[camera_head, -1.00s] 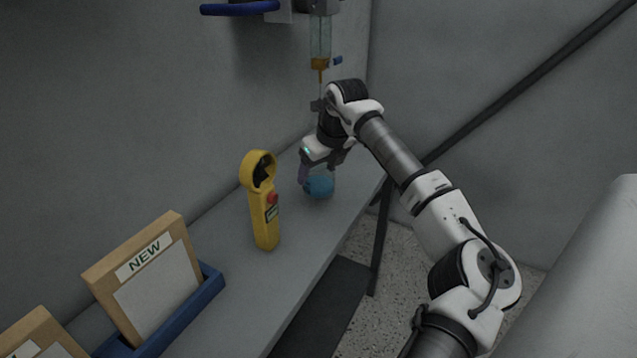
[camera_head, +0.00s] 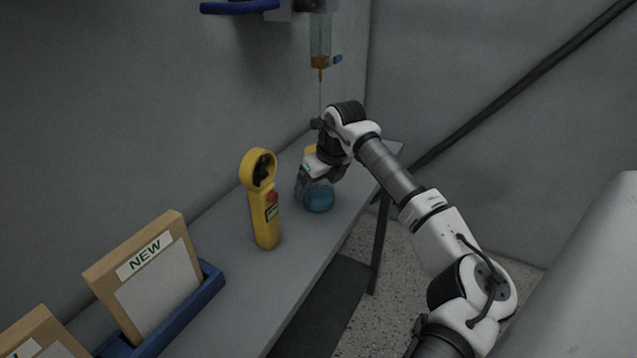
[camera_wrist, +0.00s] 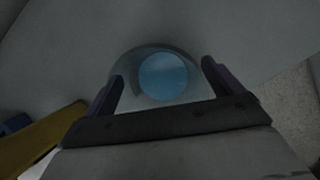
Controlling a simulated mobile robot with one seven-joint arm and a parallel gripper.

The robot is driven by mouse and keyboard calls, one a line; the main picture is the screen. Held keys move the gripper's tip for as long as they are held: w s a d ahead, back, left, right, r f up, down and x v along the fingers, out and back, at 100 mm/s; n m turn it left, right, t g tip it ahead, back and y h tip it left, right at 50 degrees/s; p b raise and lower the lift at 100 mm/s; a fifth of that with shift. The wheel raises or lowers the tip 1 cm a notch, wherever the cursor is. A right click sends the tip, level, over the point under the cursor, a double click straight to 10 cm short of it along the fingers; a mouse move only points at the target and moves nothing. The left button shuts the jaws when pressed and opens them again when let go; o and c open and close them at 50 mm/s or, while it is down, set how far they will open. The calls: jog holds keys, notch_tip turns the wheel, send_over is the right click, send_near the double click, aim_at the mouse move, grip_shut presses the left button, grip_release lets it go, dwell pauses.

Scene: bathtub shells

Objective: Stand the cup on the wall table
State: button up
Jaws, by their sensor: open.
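The cup (camera_head: 319,199) is a clear, bluish vessel on the grey wall table (camera_head: 222,238). It looks upright with its base on the table top, near the far end. In the wrist view the cup (camera_wrist: 163,76) shows as a round, clear rim with a blue disc inside. My gripper (camera_head: 318,185) is at the cup, partly covering its upper side. In the wrist view one finger of my gripper (camera_wrist: 162,72) is on each side of the cup. The fingers are open; whether either touches the cup I cannot tell.
A yellow handheld device (camera_head: 263,205) with a red button stands just left of the cup. A framed "NEW" sign (camera_head: 154,290) in a blue holder is nearer. A yellow thing (camera_head: 310,150) is partly hidden behind my gripper. A dispenser (camera_head: 320,45) hangs above.

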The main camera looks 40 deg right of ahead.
jog(key=shift+r, duration=0.15)
jog(key=v, duration=1.2)
jog(key=shift+b, duration=0.45)
